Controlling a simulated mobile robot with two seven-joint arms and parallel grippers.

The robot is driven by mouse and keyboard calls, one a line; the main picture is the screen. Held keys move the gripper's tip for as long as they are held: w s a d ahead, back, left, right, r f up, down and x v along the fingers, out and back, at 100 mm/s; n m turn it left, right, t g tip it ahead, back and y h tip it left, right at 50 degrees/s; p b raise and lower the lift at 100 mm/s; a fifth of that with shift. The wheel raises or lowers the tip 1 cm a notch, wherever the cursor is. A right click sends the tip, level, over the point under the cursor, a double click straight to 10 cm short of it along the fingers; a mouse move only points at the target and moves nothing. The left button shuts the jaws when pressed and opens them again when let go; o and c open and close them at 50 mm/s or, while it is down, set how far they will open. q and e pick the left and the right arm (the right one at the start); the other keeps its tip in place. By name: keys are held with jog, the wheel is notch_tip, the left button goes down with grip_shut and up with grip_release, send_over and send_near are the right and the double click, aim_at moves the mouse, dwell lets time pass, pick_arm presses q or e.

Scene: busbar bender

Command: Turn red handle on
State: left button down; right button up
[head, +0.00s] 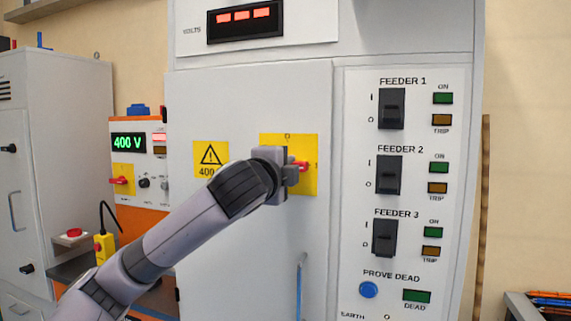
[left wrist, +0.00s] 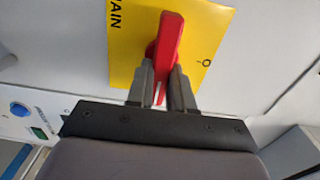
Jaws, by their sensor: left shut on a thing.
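The red handle (head: 302,165) sits on a yellow plate (head: 306,188) on the grey cabinet door. In the head view only a bit of it shows beside my gripper, pointing roughly right, with an "O" mark above. In the left wrist view the red handle (left wrist: 169,40) lies across the yellow plate (left wrist: 122,60), with lettering on the left and "O" on the right. My left gripper (head: 290,172) is at the handle, and its fingers (left wrist: 164,85) are shut on its near part, one on each side. My right gripper is not in view.
Right of the door is a panel with black feeder switches (head: 391,109) and a blue button (head: 369,290). An orange unit (head: 150,218) with another red handle (head: 119,181) and a grey cabinet (head: 62,130) stand left.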

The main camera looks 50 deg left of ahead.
pick_arm(q)
jog(key=shift+a+r, duration=0.1)
jog(key=shift+r, duration=0.15)
jog(key=c, duration=1.2)
grip_release()
jog(key=shift+c, duration=0.2)
jog(key=shift+o, duration=1.2)
jog(key=shift+f, duration=0.15)
jog(key=b+v, duration=0.1)
jog(key=v, duration=0.6)
jog(key=shift+b, duration=0.4)
